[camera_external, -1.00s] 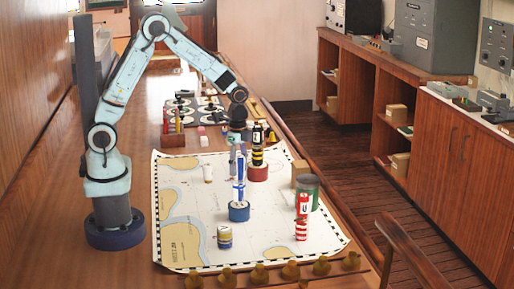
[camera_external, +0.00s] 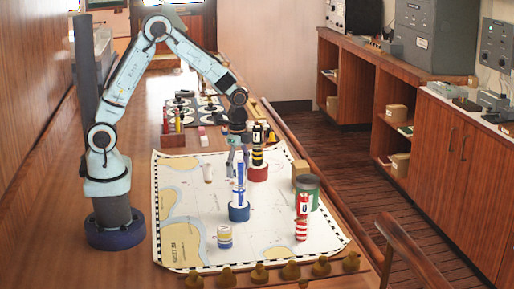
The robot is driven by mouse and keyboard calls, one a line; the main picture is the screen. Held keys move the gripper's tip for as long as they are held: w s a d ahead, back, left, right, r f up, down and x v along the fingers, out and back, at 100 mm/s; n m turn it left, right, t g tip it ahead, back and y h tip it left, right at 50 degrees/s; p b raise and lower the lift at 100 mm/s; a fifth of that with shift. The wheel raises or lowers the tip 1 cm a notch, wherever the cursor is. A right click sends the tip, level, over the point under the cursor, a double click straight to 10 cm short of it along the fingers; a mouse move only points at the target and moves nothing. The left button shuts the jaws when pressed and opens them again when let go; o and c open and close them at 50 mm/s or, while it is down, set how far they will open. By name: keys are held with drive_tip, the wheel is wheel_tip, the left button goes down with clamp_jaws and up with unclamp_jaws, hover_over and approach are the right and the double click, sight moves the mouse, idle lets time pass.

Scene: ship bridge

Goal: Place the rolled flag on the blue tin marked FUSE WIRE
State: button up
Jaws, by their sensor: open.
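A rolled flag (camera_external: 239,173), blue and white, stands upright on a blue tin (camera_external: 239,212) in the middle of the chart. They appear to touch; the tin's lettering is too small to read. My gripper (camera_external: 238,158) is open and points down at the flag's upper end. Its fingers look close to or beside the flag's top; I cannot tell whether they touch it.
A red and white roll (camera_external: 303,205) stands on a red-striped can (camera_external: 301,230), before a green tin (camera_external: 308,190). A black and yellow roll (camera_external: 257,150) stands on a red tin (camera_external: 258,173) behind. A small banded tin (camera_external: 224,237) stands front left. The chart's left side (camera_external: 190,205) is mostly clear.

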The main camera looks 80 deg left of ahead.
wheel_tip(320, 180, up, 11)
drive_tip(key=shift+r, duration=0.1)
drive_tip(key=s+d+n, duration=0.2)
drive_tip(key=s+n, duration=0.8)
drive_tip(key=s, duration=1.2)
drive_tip(key=shift+d+r+y, duration=0.2)
drive_tip(key=shift+r+y, duration=0.05)
drive_tip(key=shift+y, duration=0.15)
drive_tip(key=shift+o, duration=0.2)
